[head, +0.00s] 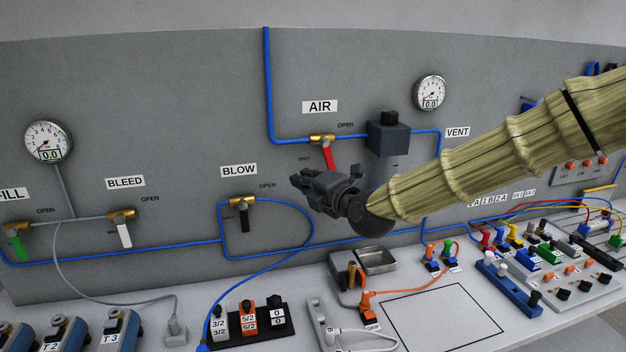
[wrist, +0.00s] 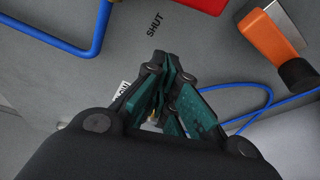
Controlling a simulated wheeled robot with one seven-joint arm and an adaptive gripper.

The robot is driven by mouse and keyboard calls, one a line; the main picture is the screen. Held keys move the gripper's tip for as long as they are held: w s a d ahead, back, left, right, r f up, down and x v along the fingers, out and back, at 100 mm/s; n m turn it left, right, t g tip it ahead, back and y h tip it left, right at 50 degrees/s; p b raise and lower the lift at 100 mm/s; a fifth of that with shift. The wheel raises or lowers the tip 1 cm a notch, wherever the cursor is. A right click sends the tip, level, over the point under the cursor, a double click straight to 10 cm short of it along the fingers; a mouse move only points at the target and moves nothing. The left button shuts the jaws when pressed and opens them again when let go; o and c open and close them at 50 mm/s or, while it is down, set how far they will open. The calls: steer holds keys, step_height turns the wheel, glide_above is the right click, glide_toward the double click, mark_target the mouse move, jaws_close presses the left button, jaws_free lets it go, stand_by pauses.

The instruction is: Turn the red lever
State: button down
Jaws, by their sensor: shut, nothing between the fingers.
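The red lever (head: 328,156) hangs down from the brass valve (head: 322,139) under the AIR label (head: 320,107) on the grey panel. OPEN is printed to its upper right and SHUT to its left. My gripper (head: 298,181) is just below and left of the lever in the head view, its fingers pointing left. The lever's lower end is partly hidden behind the gripper. In the wrist view my gripper (wrist: 160,62) is shut and empty, and a red part (wrist: 195,4), likely the lever, shows at the top edge, apart from the fingertips. I cannot tell whether the gripper body touches the lever.
A black BLOW lever (head: 244,215), a white BLEED lever (head: 124,235) and a green FILL lever (head: 17,246) are to the left. A dark box (head: 388,138) stands right of the AIR valve. Blue tubing (head: 268,80) runs along the panel. The bench below holds trays and connectors.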

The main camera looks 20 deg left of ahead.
mark_target(328, 156)
steer(key=w+d, duration=0.1)
steer(key=w+d+r+p, duration=0.1)
steer(key=d, duration=0.1)
steer(key=shift+d, duration=0.15)
steer(key=shift+d, duration=0.15)
steer(key=shift+w, duration=0.15)
stand_by(0.4)
